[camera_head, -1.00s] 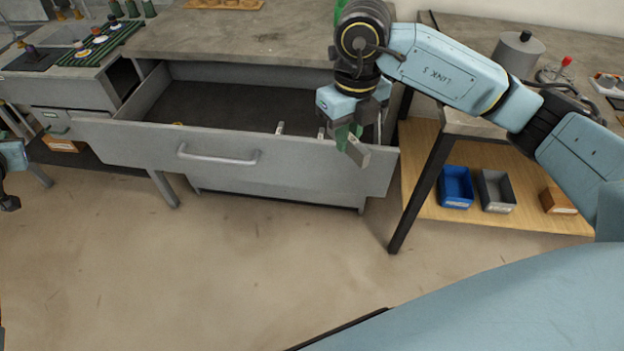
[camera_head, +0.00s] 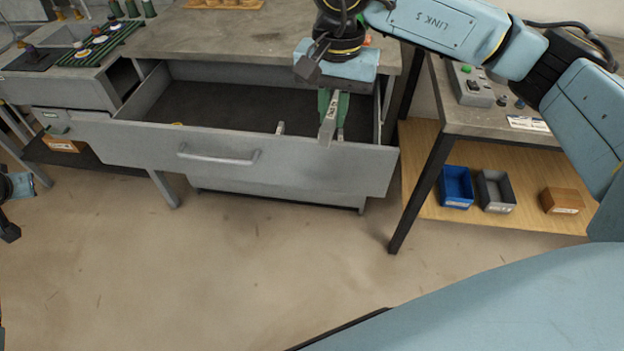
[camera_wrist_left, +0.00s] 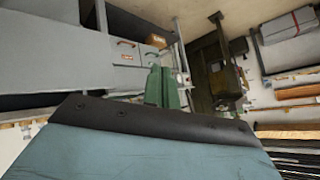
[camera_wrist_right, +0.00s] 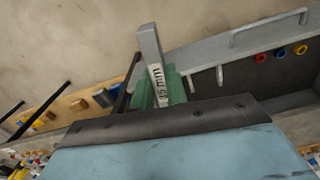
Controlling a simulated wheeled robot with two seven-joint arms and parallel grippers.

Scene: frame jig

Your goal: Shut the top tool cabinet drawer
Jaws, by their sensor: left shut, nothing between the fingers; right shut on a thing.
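The top drawer (camera_head: 145,143) of the grey cabinet is pulled far out, with its bar handle (camera_head: 218,155) on the front. The drawer front also shows in the right wrist view (camera_wrist_right: 210,52). My right gripper (camera_head: 331,103) is above the drawer's right part, well away from the handle. Its green fingers are shut on a grey metal tool (camera_wrist_right: 151,50) with a printed size, which overlaps the drawer's front edge in the head view; I cannot tell whether they touch. My left gripper (camera_wrist_left: 162,88) is shut and empty, away from the drawer; its fingers are unclear in the head view.
A small light tool (camera_head: 280,128) stands in the drawer. Red, blue and yellow rings (camera_wrist_right: 281,53) lie inside it. A right-hand bench (camera_head: 495,118) has a lower shelf with a blue bin (camera_head: 456,187) and a grey bin (camera_head: 495,191). The floor before the drawer is clear.

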